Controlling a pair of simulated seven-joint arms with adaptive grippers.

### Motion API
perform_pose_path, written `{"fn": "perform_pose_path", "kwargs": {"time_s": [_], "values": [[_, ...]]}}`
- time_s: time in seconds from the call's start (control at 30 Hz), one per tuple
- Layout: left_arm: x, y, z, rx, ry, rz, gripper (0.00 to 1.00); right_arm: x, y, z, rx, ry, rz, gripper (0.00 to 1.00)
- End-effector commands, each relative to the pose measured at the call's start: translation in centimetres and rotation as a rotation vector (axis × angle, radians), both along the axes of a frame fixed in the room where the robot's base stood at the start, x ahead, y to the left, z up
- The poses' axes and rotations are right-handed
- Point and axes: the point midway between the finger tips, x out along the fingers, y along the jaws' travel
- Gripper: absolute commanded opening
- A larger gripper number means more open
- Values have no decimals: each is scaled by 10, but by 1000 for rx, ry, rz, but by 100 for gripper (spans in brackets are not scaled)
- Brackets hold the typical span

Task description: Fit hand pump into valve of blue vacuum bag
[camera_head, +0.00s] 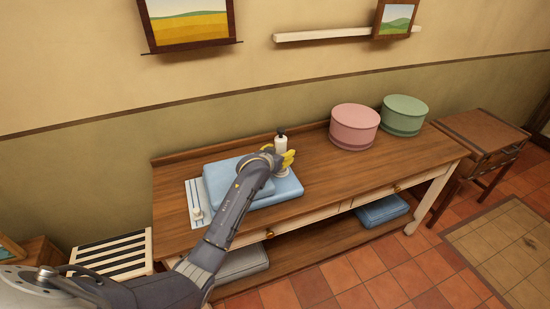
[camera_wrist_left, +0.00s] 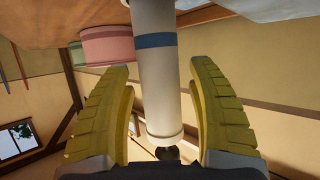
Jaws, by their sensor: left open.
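The blue vacuum bag (camera_head: 289,188) lies on the wooden table, with a thicker blue part at its left. The white hand pump (camera_head: 281,145) stands roughly upright over the bag's right part, black knob at the top. In the left wrist view the pump (camera_wrist_left: 157,80) shows a blue band and its knob points down the picture. My left gripper (camera_head: 287,159) has yellow fingers. It is open, one finger on each side of the pump, with narrow gaps in the left wrist view. The valve and the pump's lower end are hidden. My right gripper is not in view.
A pink round box (camera_head: 354,128) and a green round box (camera_head: 404,116) stand at the table's back right. A white striped sheet (camera_head: 194,193) lies left of the bag. Table top (camera_head: 345,175) right of the bag is clear. Folded blue cloth (camera_head: 383,210) lies on the lower shelf.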

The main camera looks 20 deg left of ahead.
Motion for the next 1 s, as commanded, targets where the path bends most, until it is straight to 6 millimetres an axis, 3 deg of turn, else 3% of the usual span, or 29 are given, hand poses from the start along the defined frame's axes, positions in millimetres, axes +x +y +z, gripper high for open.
{"fn": "perform_pose_path", "kwargs": {"time_s": [0.6, 1.0], "values": [[-84, 4, 34, 0, -1, -1, 58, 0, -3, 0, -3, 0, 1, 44], [-110, 6, 44, 0, 1, 1, 58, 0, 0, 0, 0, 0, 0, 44]]}}
